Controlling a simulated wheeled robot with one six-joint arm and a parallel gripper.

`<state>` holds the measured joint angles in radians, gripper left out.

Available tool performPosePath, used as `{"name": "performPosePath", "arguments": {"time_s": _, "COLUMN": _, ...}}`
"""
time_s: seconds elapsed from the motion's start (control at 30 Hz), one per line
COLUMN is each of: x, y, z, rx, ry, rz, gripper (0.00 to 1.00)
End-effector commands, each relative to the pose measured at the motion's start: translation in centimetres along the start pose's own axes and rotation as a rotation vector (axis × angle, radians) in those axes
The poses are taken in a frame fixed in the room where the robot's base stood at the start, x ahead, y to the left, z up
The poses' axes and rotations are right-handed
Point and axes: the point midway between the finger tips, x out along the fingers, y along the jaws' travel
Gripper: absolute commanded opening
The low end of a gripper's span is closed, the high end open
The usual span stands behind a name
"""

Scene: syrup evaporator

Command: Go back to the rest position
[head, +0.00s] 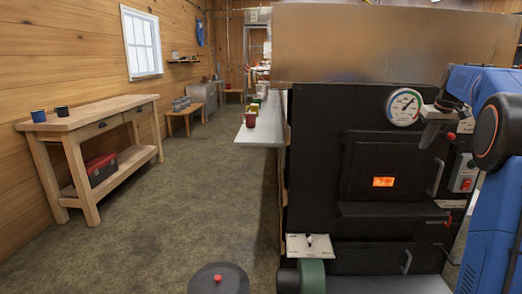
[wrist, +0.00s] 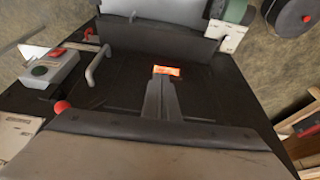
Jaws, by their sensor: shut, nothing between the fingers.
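My gripper (head: 429,140) is at the right in the head view, in front of the upper part of the black evaporator front (head: 320,130), just right of the round white gauge (head: 404,107). My blue arm stands at the right edge. In the wrist view my gripper (wrist: 160,82) has its fingers together, with nothing between them. They point over the dark firebox front, and the glowing orange window (wrist: 166,71) shows just beyond the tips. I cannot tell exactly how far the fingers are from the front.
Near the gripper are a red knob (head: 451,136), a door handle (head: 437,177) and a switch box (head: 464,174). A lever panel (head: 311,245) and green blower (head: 311,277) sit low in front. A workbench (head: 95,116) stands left; the floor between is clear.

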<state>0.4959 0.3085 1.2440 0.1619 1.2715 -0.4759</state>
Motion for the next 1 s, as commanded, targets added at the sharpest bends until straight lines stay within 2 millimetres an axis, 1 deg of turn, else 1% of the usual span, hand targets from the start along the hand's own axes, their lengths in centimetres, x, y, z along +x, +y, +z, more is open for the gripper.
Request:
{"name": "performPosePath", "arguments": {"time_s": 0.03, "x": -1.0, "y": -1.9, "z": 0.9, "rx": -0.003, "ry": 0.001, "rz": 0.0, "gripper": 0.0}}
{"name": "performPosePath", "arguments": {"time_s": 0.1, "x": -1.9, "y": -4.1, "z": 2.2, "rx": -0.005, "ry": 0.003, "rz": 0.001, "gripper": 0.0}}
{"name": "performPosePath", "arguments": {"time_s": 0.27, "x": -3.7, "y": -8.8, "z": 5.7, "rx": -0.005, "ry": 0.005, "rz": 0.002, "gripper": 0.0}}
{"name": "performPosePath", "arguments": {"time_s": 0.47, "x": -5.4, "y": -14.2, "z": 10.8, "rx": -0.009, "ry": 0.009, "rz": 0.003, "gripper": 0.0}}
{"name": "performPosePath", "arguments": {"time_s": 0.5, "x": -5.7, "y": -15.2, "z": 11.9, "rx": -0.008, "ry": 0.009, "rz": 0.003, "gripper": 0.0}}
{"name": "performPosePath", "arguments": {"time_s": 0.67, "x": -6.6, "y": -18.9, "z": 16.6, "rx": -0.013, "ry": 0.014, "rz": 0.004, "gripper": 0.0}}
{"name": "performPosePath", "arguments": {"time_s": 0.8, "x": -6.9, "y": -21.8, "z": 21.0, "rx": -0.016, "ry": 0.018, "rz": 0.003, "gripper": 0.0}}
{"name": "performPosePath", "arguments": {"time_s": 0.87, "x": -7.0, "y": -22.9, "z": 23.0, "rx": -0.016, "ry": 0.02, "rz": 0.003, "gripper": 0.0}}
{"name": "performPosePath", "arguments": {"time_s": 1.0, "x": -6.8, "y": -25.3, "z": 27.8, "rx": -0.022, "ry": 0.026, "rz": 0.002, "gripper": 0.0}}
